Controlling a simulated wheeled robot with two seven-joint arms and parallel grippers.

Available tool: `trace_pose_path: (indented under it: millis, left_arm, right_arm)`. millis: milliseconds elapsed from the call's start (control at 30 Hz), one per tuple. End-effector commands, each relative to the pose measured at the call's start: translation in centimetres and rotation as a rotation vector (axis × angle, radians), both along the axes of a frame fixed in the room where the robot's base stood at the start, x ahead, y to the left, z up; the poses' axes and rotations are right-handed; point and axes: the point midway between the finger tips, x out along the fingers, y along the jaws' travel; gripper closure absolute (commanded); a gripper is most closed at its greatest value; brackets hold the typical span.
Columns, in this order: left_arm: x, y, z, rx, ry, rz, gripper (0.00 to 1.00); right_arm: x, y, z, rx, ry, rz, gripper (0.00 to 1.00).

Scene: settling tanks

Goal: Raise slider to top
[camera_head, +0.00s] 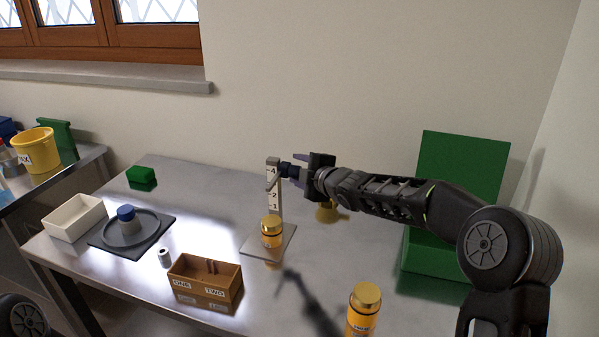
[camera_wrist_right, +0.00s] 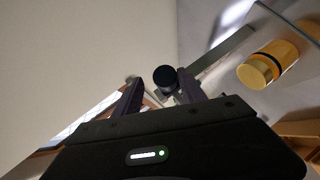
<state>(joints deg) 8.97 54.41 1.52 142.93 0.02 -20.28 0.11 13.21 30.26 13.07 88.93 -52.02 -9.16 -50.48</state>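The upright slider stand (camera_head: 273,200) is a pale post on a square metal base, with the numbers 4, 2 and 1 visible. The slider's dark knob (camera_head: 289,170) sticks out from the upper part of the post, below the top; its exact level is hard to read. My right gripper (camera_head: 298,170) is at the knob, coming from the right. In the right wrist view the round black knob (camera_wrist_right: 165,78) shows between the spread fingers (camera_wrist_right: 160,92), closer to the right finger. The fingers look open. My left gripper is not in view.
A yellow jar (camera_head: 271,232) stands on the stand's base, close to the post. Another yellow jar (camera_head: 364,310) is at the front. A wooden box (camera_head: 205,292), a white tray (camera_head: 75,217) and a dark plate (camera_head: 108,240) are left. A green structure (camera_head: 465,160) stands behind my right arm.

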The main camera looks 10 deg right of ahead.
Motion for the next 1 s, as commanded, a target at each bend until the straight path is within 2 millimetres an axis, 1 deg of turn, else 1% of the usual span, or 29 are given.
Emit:
trace_pose_path:
  millis: [33, 267, 367, 467, 567, 700, 800, 900, 1000]
  left_arm:
    - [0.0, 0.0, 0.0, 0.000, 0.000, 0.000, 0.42]
    - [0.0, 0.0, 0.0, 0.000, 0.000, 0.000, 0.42]
    - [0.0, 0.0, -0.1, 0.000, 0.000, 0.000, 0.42]
    - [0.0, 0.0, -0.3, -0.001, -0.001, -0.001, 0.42]
    - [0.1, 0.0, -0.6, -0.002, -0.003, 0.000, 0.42]
    - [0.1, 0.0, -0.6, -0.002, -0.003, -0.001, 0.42]
    - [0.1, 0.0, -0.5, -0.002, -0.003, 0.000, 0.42]
    - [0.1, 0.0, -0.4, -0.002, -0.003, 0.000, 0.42]
    - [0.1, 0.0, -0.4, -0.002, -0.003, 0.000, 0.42]
  right_arm:
    - [-0.1, 0.4, -0.1, 0.002, 0.002, 0.005, 0.48]
    - [-0.1, 0.3, -0.3, 0.001, 0.005, 0.005, 0.48]
    - [-0.5, 0.1, -0.1, 0.001, 0.004, 0.004, 0.48]
    - [-1.4, -0.2, 0.2, 0.000, 0.005, 0.002, 0.48]
    - [-2.8, -0.7, 0.5, -0.001, 0.005, 0.001, 0.48]
    - [-5.0, -1.5, 1.4, -0.002, 0.003, -0.001, 0.48]
    - [-6.3, -1.8, 1.9, -0.001, 0.003, 0.000, 0.48]
    - [-7.0, -2.0, 2.1, 0.001, 0.004, 0.001, 0.48]
    - [-7.3, -2.0, 2.2, 0.001, 0.004, 0.001, 0.48]
